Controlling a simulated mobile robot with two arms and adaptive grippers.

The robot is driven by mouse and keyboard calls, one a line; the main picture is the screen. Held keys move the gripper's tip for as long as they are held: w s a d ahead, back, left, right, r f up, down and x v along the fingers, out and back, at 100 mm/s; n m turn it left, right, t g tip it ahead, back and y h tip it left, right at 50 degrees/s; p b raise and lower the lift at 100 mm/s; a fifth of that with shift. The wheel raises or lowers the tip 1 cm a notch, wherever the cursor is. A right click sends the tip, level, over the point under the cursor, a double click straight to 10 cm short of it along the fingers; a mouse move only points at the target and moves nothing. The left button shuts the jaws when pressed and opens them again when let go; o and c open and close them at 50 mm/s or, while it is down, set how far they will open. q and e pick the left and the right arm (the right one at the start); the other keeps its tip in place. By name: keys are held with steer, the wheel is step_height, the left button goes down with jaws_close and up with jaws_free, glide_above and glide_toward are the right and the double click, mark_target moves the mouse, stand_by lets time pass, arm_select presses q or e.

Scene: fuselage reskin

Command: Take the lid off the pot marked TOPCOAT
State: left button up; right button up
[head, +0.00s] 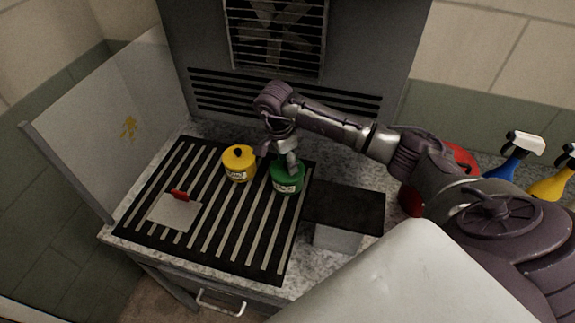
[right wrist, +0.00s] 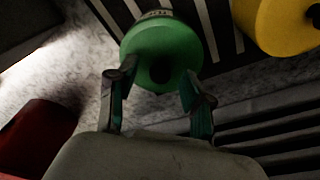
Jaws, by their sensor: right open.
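A green pot (head: 287,182) with a pale label stands on the striped mat. A yellow pot (head: 238,168) with a dark lid knob and a pale label stands to its left. The label words are too small to read, so I cannot tell which is TOPCOAT. My right gripper (head: 291,166) is at the top of the green pot and partly hides it. In the right wrist view my right gripper (right wrist: 156,84) is open, its fingers apart near the green lid (right wrist: 145,45) and its dark knob (right wrist: 161,68). Contact is unclear. My left gripper is out of view.
The black-and-white striped mat (head: 150,222) holds a pale plate with a red handle (head: 180,196). A dark box (head: 345,208) stands right of the mat. A translucent panel (head: 110,120) bounds the left, a vented grey unit (head: 200,60) the back. Spray bottles (head: 515,155) stand far right.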

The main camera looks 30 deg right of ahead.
jaws_close()
steer(key=shift+r, duration=0.1)
